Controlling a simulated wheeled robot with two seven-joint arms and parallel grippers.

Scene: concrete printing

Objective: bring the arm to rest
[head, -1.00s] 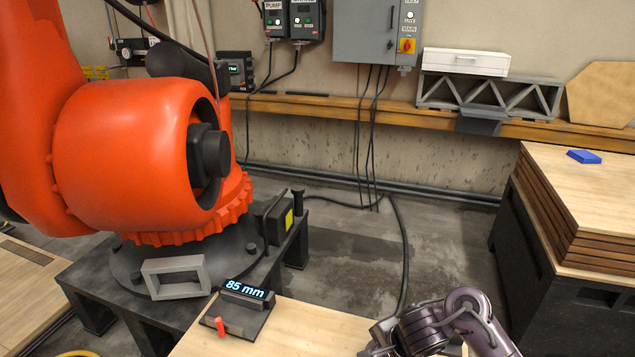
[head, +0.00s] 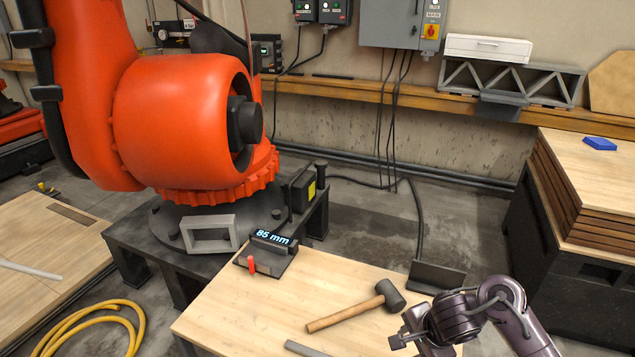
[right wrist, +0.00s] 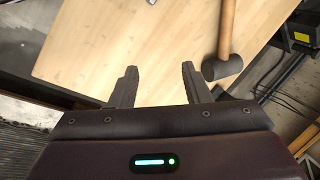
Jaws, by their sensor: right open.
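My right arm comes in at the lower right of the head view. Its gripper (head: 402,338) is over the right front part of the wooden table (head: 225,315). In the right wrist view my right gripper (right wrist: 160,85) has its two fingers apart with nothing between them but the table top below. A mallet (head: 345,312) with a wooden handle and dark head lies on the table to the left of the gripper. It also shows in the right wrist view (right wrist: 223,62), right of the fingers and apart from them. My left gripper is not in view.
A gauge reading 85 mm (head: 270,250) stands at the table's back edge. A dark angled plate (head: 437,277) is behind the gripper. A large orange robot arm (head: 185,115) stands behind on a dark base. A yellow hose (head: 70,325) lies on the floor. Stacked boards (head: 590,185) stand at right.

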